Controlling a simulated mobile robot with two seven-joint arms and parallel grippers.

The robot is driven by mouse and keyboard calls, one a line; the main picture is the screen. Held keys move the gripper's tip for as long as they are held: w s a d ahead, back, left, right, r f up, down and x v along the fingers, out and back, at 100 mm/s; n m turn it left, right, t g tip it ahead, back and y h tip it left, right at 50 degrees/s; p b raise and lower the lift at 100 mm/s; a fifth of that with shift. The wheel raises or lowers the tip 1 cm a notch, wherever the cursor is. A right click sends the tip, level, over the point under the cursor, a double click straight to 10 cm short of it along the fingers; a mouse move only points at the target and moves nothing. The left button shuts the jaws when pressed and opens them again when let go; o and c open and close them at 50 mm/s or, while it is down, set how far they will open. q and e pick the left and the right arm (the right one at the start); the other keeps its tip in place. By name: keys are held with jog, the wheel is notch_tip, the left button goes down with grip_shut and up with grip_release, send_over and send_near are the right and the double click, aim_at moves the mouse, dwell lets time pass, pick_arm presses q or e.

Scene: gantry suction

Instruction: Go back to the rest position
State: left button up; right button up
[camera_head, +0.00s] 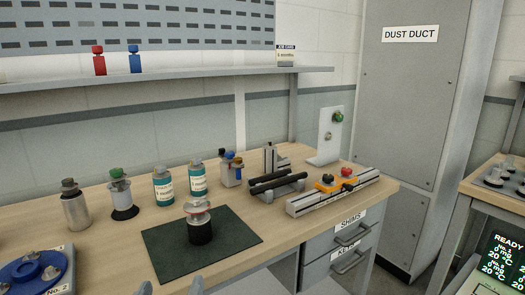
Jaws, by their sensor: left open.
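My left gripper (171,288) shows only as two grey fingertips at the bottom edge of the head view. The fingertips are spread apart with nothing visible between them. They are in front of the dark green mat (164,259), at the near side of the wooden bench (102,249). On the mat stands a black-based item with a pale, red-rimmed top (198,222), apart from the fingertips. The rest of the left arm is out of the picture. My right gripper is not in view.
A blue round fixture (22,275) lies at the near left. Bottles, including a teal one (163,188), stand along the back. A rail with orange and red parts (333,194) is at the right, above drawers (345,240). A shelf (180,77) overhangs the bench.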

pick_arm(q)
notch_tip(320, 180, down, 9)
jog(key=n+g+h+p, duration=0.1)
jog(key=n+g+h, duration=0.15)
jog(key=n, duration=0.45)
jog(key=s+a+f+n+g, duration=0.1)
jog(key=s+f+n, duration=0.3)
jog(key=n, duration=0.4)
jog(key=s+a+f+n+g+p, duration=0.1)
jog(key=s+a+f+n+g, duration=0.1)
jog(key=s+f+n, duration=0.2)
jog(key=s+a+f+n+g+p, duration=0.1)
jog(key=s+f+n, duration=0.3)
jog(key=f+n, duration=0.5)
jog(key=a+n, duration=0.1)
jog(key=n, duration=0.2)
jog(key=shift+a+n, duration=0.3)
jog(key=shift+a, duration=0.05)
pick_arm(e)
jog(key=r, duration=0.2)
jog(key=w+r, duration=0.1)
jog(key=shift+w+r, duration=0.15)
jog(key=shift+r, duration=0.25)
